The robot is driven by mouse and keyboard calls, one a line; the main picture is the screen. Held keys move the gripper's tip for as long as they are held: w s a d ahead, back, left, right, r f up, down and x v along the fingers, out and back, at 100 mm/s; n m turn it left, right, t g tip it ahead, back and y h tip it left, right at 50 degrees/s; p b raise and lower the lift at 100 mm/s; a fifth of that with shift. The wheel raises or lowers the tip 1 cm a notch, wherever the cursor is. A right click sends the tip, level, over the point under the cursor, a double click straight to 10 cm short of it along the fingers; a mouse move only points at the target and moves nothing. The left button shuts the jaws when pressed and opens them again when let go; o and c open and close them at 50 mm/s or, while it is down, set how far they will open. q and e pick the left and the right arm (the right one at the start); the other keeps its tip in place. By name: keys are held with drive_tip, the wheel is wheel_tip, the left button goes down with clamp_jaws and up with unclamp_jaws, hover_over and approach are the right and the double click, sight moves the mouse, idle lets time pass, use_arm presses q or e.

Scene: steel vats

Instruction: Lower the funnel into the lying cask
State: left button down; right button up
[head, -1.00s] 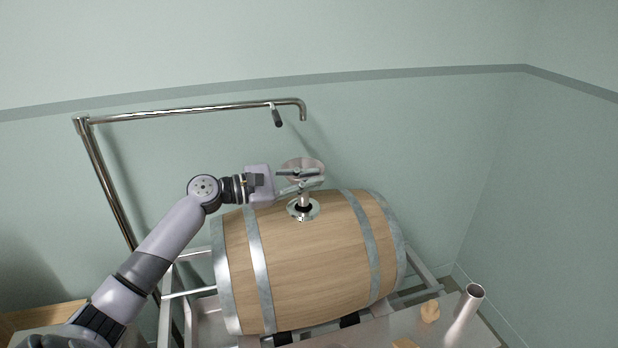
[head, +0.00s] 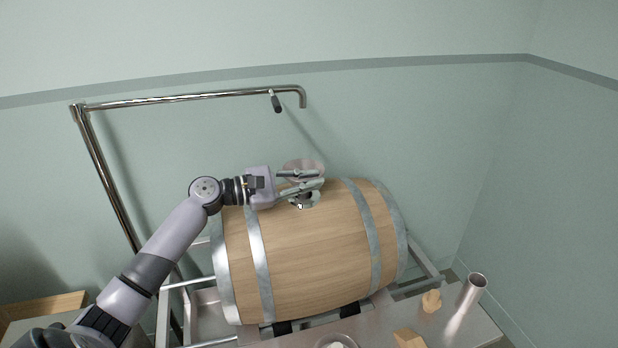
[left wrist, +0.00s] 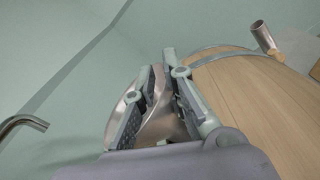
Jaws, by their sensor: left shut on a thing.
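The steel funnel (head: 303,166) is at the top of the wooden cask (head: 310,255), which lies on its side on a metal frame. My left gripper (head: 318,180) is shut on the funnel, its fingers across the bowl just above the cask's upper side. In the left wrist view the funnel (left wrist: 160,118) shows between the two fingers. My right gripper is not in view.
A steel pipe with a bent end (head: 200,97) stands behind and above the arm. A bench at the front right holds a metal cylinder (head: 473,290), wooden pieces (head: 408,338) and a round metal dish (head: 337,341). The air above the cask's right half is clear.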

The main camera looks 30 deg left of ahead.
use_arm(q)
drive_tip(key=shift+f+b, duration=0.65)
drive_tip(key=shift+f, duration=0.55)
drive_tip(key=c, duration=1.6)
unclamp_jaws()
drive_tip(key=shift+o, duration=0.2)
drive_tip(key=v, duration=1.2)
